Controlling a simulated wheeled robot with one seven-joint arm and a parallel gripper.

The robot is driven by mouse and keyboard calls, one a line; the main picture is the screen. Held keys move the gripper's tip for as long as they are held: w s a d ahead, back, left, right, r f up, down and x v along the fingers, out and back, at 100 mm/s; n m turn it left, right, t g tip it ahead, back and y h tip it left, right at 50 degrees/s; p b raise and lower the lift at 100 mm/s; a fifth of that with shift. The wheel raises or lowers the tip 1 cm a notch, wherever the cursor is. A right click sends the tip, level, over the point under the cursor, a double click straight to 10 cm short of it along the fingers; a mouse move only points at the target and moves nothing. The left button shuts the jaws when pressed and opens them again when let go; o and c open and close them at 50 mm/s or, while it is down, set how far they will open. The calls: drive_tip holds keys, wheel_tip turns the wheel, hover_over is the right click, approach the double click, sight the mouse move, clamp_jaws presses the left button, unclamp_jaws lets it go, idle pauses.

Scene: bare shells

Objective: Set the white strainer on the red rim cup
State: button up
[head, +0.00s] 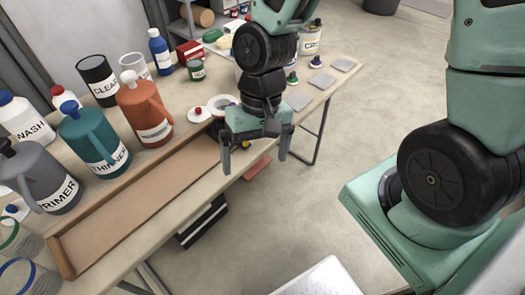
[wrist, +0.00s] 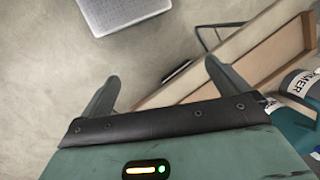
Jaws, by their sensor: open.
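My gripper (head: 254,164) is open and empty, pointing down above the front edge of the table. In the wrist view its two fingers (wrist: 161,72) are spread with nothing between them. I cannot pick out the white strainer for certain. A white ring-shaped piece (head: 222,98) lies on the table just behind my gripper, partly hidden by it. A white piece with a red knob (head: 198,115) lies left of it. No cup with a red rim is clear. A green-rimmed cup (head: 12,240) and a blue-rimmed cup (head: 20,275) stand at lower left.
A shallow wooden tray (head: 75,246) runs along the table's front. Grey, teal and orange jugs (head: 140,110) stand behind it. Cans, bottles and a white cup (head: 133,66) stand farther back. Several grey square pads (head: 322,81) lie at right. Floor in front is mostly open.

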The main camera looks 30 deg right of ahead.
drive_tip(key=s+a+r+n+t+h, duration=0.1)
drive_tip(key=s+a+r+n+t, duration=0.1)
drive_tip(key=s+r+n, duration=0.5)
wheel_tip(320, 180, up, 3)
drive_tip(key=shift+s+a+f+n+h, duration=0.1)
drive_tip(key=shift+s+a+n+h, duration=0.25)
drive_tip(key=shift+n, duration=0.55)
